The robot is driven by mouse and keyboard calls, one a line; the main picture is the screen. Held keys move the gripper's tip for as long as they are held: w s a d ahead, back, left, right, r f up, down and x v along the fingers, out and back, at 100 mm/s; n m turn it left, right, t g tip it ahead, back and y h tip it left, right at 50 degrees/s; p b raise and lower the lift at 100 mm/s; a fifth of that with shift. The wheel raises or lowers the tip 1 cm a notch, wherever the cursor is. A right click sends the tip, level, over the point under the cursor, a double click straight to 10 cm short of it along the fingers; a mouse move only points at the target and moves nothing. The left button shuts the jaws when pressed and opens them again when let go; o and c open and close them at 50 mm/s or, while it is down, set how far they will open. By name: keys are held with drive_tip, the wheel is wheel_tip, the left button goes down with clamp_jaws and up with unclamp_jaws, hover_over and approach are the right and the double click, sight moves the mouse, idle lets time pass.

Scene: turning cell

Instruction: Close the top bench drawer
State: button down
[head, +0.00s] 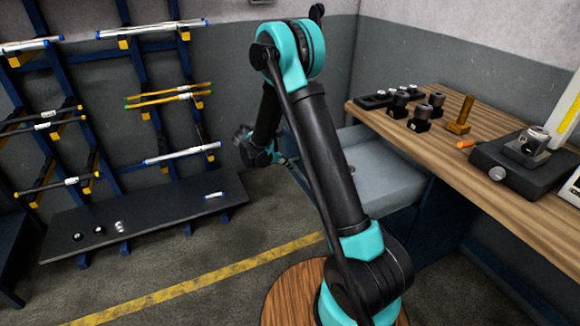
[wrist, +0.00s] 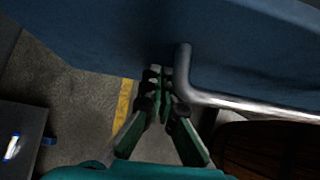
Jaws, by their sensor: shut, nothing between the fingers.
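The top bench drawer (head: 385,183) stands pulled out under the left end of the bench in the head view; its grey inside shows. My arm hides part of it. In the wrist view its blue front (wrist: 110,38) fills the top. A bent metal bar handle (wrist: 240,103) runs from that front toward the right edge. My gripper (wrist: 161,76) is shut and empty. Its fingertips are just left of the handle's bent end, close to the drawer front; I cannot tell whether they touch. In the head view my gripper (head: 280,158) is at the drawer's left, partly hidden.
The wooden bench top (head: 470,138) carries several dark tool holders, a brass block (head: 460,116) and a black plate (head: 515,170). A bar rack (head: 110,130) with a dark shelf (head: 140,215) stands at left. Floor with a yellow line (head: 200,278) lies clear between.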

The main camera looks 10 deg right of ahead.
drive_tip(key=w+d, duration=0.3)
drive_tip(key=d, duration=0.7)
drive_tip(key=w+d, duration=0.4)
drive_tip(key=d, duration=0.7)
drive_tip(key=w+d, duration=0.3)
drive_tip(key=d, duration=0.8)
drive_tip(key=shift+w+d, duration=0.2)
drive_tip(key=shift+w, duration=0.05)
drive_tip(key=shift+w+d+r, duration=0.1)
drive_tip(key=shift+w+d, duration=0.15)
drive_tip(key=shift+d, duration=0.5)
drive_tip(key=shift+d, duration=0.1)
drive_tip(key=a, duration=0.2)
drive_tip(key=s+a, duration=0.1)
drive_tip(key=a, duration=0.1)
drive_tip(key=shift+s+a, duration=0.15)
drive_tip(key=shift+a, duration=0.2)
drive_tip(key=v, duration=0.9)
drive_tip(key=shift+s+a+r, duration=0.2)
drive_tip(key=shift+r, duration=0.15)
